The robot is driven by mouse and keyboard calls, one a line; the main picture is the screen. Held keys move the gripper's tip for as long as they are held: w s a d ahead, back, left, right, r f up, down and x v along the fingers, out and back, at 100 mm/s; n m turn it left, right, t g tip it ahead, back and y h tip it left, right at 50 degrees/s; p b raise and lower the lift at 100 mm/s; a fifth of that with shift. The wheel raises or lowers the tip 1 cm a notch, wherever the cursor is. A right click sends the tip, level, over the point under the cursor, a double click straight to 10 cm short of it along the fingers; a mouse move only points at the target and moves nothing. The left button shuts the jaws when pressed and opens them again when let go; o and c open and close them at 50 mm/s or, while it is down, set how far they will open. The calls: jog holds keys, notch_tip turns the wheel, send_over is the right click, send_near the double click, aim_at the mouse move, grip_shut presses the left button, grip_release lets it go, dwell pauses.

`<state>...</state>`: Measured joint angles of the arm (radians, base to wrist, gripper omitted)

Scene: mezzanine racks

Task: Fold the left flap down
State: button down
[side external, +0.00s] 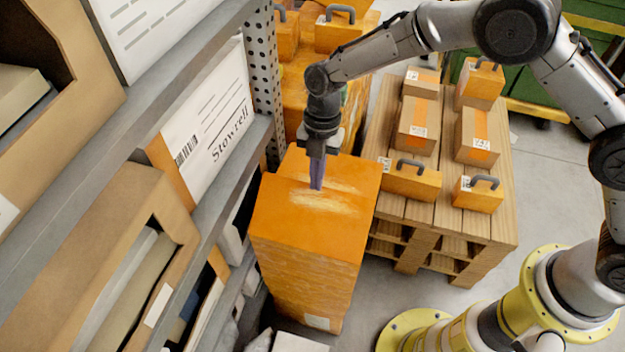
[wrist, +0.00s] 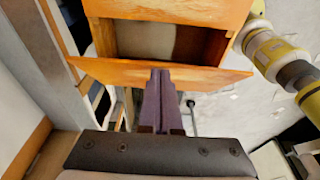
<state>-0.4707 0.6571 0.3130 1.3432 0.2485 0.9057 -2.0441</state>
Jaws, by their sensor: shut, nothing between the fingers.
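A tall orange box (side external: 308,265) stands between the shelf and the pallet. In the side view its top looks like a nearly flat orange surface with two pale worn streaks. My gripper (side external: 317,187) points down at this top, fingers shut and empty. In the wrist view the box shows an open cavity (wrist: 190,42) between an orange panel (wrist: 170,10) and a nearer flap (wrist: 215,74) that spreads outward. My gripper's tips (wrist: 160,72) overlap the edge of the nearer flap. I cannot tell whether they touch it, or which of these panels is the left flap.
A grey shelf (side external: 175,120) with cartons and a white "Stowrell" label runs close along the left. Behind right, a wooden pallet table (side external: 455,222) carries several small boxes, some with grey handles. More orange boxes (side external: 335,37) stand at the back. Bare grey floor (side external: 540,180) lies right of the pallet.

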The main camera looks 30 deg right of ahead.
jog(key=w+d+f+g+y, duration=0.1)
jog(key=f, duration=0.1)
jog(key=f+g+y, duration=0.1)
jog(key=f, duration=0.1)
jog(key=w+d+f+g+y, duration=0.1)
jog(key=f, duration=0.1)
jog(key=shift+w+d+g+y, duration=0.3)
jog(key=shift+w+d, duration=0.05)
jog(key=shift+w+d+f+g+y, duration=0.1)
jog(key=shift+f+g+y, duration=0.25)
jog(key=shift+f, duration=0.2)
jog(key=shift+w+d+f+g+y, duration=0.1)
jog(key=shift+f+g+y, duration=0.25)
jog(key=shift+f, duration=0.2)
